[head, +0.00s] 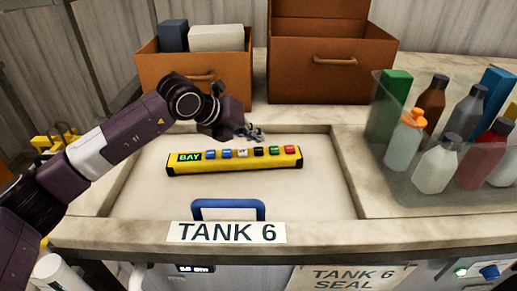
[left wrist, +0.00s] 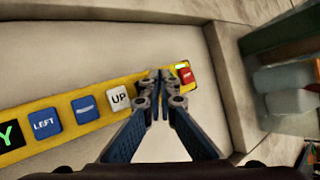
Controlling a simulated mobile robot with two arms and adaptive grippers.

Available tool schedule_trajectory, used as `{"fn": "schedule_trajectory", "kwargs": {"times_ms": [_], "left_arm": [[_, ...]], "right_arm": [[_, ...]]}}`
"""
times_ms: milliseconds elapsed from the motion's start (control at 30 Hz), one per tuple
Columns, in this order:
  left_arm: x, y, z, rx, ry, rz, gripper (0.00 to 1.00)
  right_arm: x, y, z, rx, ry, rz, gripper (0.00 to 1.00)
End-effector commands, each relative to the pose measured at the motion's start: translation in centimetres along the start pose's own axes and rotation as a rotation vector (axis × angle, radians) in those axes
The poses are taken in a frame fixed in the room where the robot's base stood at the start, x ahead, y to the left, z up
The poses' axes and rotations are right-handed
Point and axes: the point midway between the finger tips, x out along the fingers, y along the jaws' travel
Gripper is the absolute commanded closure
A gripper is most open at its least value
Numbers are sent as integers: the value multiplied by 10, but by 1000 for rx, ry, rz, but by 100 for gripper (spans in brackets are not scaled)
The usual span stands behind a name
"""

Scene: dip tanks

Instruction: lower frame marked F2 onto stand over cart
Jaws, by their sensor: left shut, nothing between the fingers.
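A yellow button pendant labelled BAY (head: 235,164) lies on the pale recessed top behind the TANK 6 label. It carries a row of blue, white, black, green and red buttons. My left gripper (head: 250,133) is just above and behind the pendant's right half, shut and empty. In the left wrist view the closed fingertips (left wrist: 160,82) cover the pendant (left wrist: 65,106) between the white UP button (left wrist: 118,98) and the red button (left wrist: 187,76). Contact cannot be told. The frame marked F2, the stand, the cart and my right gripper are not in view.
A blue handle (head: 228,205) stands in front of the pendant, behind the TANK 6 label (head: 226,232). Two brown boxes (head: 330,75) stand at the back. A clear bin (head: 400,190) of bottles is at the right. Bare surface surrounds the pendant.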

Motion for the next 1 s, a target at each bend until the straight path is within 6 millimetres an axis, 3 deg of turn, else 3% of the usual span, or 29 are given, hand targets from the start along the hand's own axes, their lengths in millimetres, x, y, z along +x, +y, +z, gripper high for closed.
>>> {"fn": "schedule_trajectory", "kwargs": {"times_ms": [400,867,1000], "left_arm": [[-28,-20,20,0,1,0,100],[-27,-20,20,0,1,0,100],[-24,-34,12,-4,11,-52,100]], "right_arm": [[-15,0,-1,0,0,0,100],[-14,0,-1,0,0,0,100],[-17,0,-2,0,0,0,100]]}}
